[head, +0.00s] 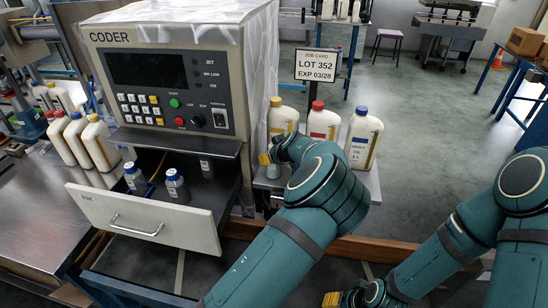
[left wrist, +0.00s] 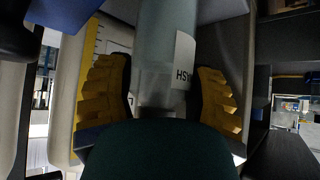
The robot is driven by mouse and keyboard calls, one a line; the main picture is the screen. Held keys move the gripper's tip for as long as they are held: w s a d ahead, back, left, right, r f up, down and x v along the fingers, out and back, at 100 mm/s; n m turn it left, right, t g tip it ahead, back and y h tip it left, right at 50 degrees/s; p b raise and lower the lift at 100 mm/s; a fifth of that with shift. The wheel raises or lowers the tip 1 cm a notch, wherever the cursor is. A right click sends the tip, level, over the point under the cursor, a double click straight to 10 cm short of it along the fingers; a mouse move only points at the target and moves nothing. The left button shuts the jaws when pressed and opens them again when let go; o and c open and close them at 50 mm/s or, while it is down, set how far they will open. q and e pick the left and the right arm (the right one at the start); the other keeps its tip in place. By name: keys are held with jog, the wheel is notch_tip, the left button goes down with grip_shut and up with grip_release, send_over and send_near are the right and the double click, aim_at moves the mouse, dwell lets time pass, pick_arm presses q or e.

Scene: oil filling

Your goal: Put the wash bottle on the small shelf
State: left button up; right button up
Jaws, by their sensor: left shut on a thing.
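The wash bottle (left wrist: 165,45) is a pale, translucent bottle with a white label, seen in the left wrist view. The yellow fingers of my left gripper (left wrist: 160,98) stand on either side of it, shut on it. In the head view my left gripper (head: 268,158) is at the right side of the coder, over the near left end of the small grey shelf (head: 371,184). The hand and forearm hide most of the bottle there, so I cannot tell whether it touches the shelf. My right gripper (head: 332,299) shows only in part at the bottom edge.
Three capped oil bottles, yellow (head: 283,116), red (head: 323,124) and blue (head: 363,136), stand on the shelf. The coder (head: 160,85) is left of it. An open drawer (head: 150,220) holds small blue-capped bottles (head: 176,184). A job card (head: 318,65) stands behind.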

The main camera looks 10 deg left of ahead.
pick_arm(q)
jog(key=o, duration=1.3)
pick_arm(e)
jog(key=shift+f, duration=0.1)
pick_arm(q)
jog(key=shift+s+d+r, duration=0.15)
jog(key=shift+r, duration=0.15)
pick_arm(e)
jog(key=shift+r, duration=0.25)
pick_arm(q)
jog(key=v, duration=1.1)
jog(key=shift+s, duration=0.15)
jog(key=shift+d+r, duration=0.1)
jog(key=shift+d, duration=0.05)
